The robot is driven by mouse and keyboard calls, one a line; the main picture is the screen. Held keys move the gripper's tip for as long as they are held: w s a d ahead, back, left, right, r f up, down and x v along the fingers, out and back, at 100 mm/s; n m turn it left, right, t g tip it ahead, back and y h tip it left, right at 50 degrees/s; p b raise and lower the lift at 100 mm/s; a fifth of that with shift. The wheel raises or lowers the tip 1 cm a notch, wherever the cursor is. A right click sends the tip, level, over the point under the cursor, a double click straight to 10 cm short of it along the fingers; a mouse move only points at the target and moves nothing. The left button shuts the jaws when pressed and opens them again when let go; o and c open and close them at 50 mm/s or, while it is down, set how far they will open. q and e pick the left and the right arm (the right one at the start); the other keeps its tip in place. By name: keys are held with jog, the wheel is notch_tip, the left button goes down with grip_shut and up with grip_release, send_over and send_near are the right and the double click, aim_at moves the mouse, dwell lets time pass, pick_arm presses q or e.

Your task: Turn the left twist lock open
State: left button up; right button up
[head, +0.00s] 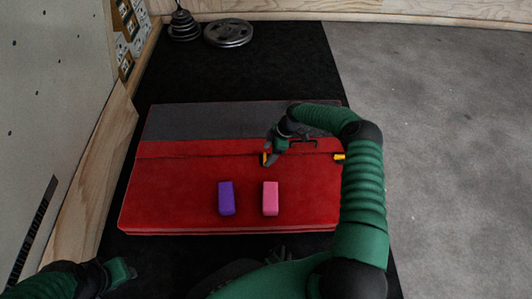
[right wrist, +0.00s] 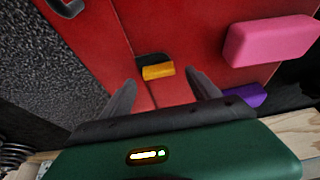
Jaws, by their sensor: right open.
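The left twist lock (head: 264,159) is a small yellow piece on the seam of the red and grey crash pad (head: 160,190). In the right wrist view the yellow lock (right wrist: 158,72) with a black part behind it lies ahead of my fingers, between their tips. My right gripper (head: 271,150) is open and empty, over or close beside this lock; contact cannot be told. The other yellow lock (head: 339,157) sits at the pad's right side, partly behind my right arm. My left gripper (head: 122,270) is low at the left, away from the pad; its jaws are unclear.
A purple block (head: 226,198) and a pink block (head: 270,198) lie on the pad's red part. A dark handle (head: 303,142) is right of my right gripper. Weight plates (head: 228,33) lie at the back. A climbing wall (head: 50,100) stands at left; the grey floor at right is clear.

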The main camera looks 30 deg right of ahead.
jog(key=p+v, duration=0.7)
jog(key=v, duration=0.7)
jog(key=shift+r, duration=0.2)
jog(key=shift+s, duration=0.15)
